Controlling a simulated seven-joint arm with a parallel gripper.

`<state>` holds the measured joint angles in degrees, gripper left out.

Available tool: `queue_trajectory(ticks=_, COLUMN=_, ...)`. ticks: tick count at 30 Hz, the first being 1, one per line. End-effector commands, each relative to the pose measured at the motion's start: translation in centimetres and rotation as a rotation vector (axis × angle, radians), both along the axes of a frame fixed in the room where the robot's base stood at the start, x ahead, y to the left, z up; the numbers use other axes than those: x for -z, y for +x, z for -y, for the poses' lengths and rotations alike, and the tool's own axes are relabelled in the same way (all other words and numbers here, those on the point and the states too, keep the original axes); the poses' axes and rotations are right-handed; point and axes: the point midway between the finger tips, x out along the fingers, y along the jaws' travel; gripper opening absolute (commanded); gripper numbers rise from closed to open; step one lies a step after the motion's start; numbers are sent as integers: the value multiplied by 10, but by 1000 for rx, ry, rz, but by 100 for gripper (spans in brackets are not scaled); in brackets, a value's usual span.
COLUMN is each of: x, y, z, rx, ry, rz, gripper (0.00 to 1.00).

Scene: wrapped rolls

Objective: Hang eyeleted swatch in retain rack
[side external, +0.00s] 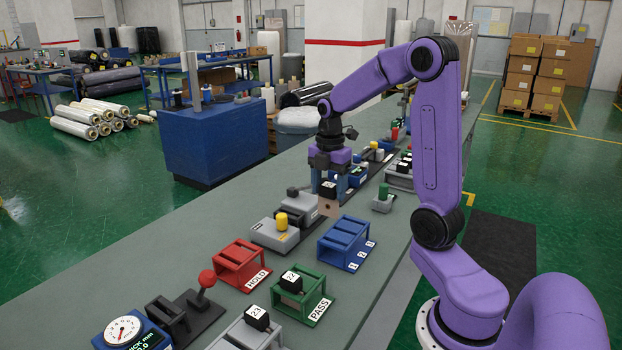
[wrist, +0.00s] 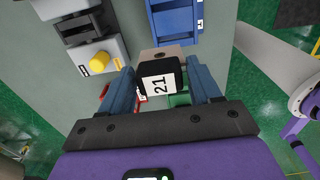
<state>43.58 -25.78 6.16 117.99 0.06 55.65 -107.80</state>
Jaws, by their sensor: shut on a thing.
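My gripper (side external: 328,180) is shut on the black block (wrist: 158,80) of the eyeleted swatch, which carries a white label reading 21. The beige swatch (side external: 327,207) hangs below the fingers with a dark eyelet hole; it also shows beyond the block in the wrist view (wrist: 168,53). The blue rack (side external: 346,243) has several open slots and white numbered labels on its front edge. In the side view the swatch is above and behind the rack, apart from it. In the wrist view the rack (wrist: 174,22) lies beyond the swatch. The rack's slots look empty.
A red HOLD stand (side external: 240,265) and a green PASS stand (side external: 303,293) holding block 22 (side external: 291,282) stand nearer the camera. Block 23 (side external: 257,317) sits on a grey stand. A grey device with a yellow button (side external: 282,221) is left of the rack. Bare bench lies around the rack.

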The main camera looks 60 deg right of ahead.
Motion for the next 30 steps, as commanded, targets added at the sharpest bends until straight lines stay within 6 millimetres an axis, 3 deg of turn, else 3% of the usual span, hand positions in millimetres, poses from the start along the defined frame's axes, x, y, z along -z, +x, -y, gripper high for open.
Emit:
queue_trajectory(ticks=3, x=2, y=-18, z=-5, rx=0, ry=0, rz=0, gripper=33)
queue_trajectory(ticks=8, x=4, y=-28, z=-8, rx=0, ry=0, rz=1, gripper=33)
queue_trajectory(ticks=20, x=4, y=-29, z=-9, rx=0, ry=0, rz=0, gripper=33)
queue_trajectory(ticks=30, x=26, y=-29, z=-9, rx=0, ry=1, rz=-4, gripper=33)
